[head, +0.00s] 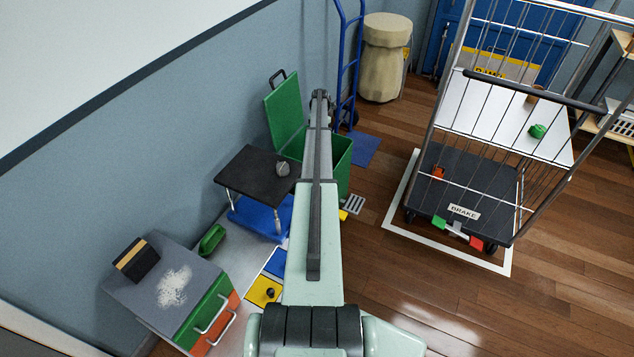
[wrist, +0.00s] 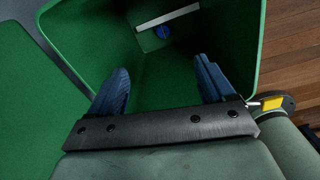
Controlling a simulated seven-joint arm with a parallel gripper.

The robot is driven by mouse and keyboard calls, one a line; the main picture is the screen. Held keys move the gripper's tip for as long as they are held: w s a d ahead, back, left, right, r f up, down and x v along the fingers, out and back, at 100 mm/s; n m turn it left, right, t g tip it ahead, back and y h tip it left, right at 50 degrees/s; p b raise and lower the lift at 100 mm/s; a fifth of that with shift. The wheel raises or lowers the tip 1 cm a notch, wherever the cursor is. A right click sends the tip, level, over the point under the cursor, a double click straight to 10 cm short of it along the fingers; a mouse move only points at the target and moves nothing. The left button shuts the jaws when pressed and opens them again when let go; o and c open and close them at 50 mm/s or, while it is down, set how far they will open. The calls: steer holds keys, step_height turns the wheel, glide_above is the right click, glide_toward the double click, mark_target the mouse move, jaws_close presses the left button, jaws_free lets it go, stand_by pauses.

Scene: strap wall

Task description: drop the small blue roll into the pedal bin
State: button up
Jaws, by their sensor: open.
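The green pedal bin (head: 343,168) stands on the floor at the middle in the head view, its lid (head: 284,112) raised against the wall side. The wrist view looks down into the open bin (wrist: 250,45). A small blue roll (wrist: 162,32) lies deep inside it, beside a pale strip. My gripper (wrist: 162,85) is open and empty, with its two blue fingers apart over the bin mouth. The roll is well beyond the fingertips and touches neither. In the head view my arm covers part of the bin, and the fingers cannot be made out.
A black-topped stand (head: 250,175) is left of the bin. A grey-topped drawer unit (head: 165,285) is at lower left. A blue hand truck (head: 349,60) and a beige sack-like drum (head: 385,60) stand behind. A wire cart (head: 465,195) is at right; open floor lies between.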

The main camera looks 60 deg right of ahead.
step_height(320, 180, up, 10)
steer(key=shift+f, duration=0.15)
stand_by(0.7)
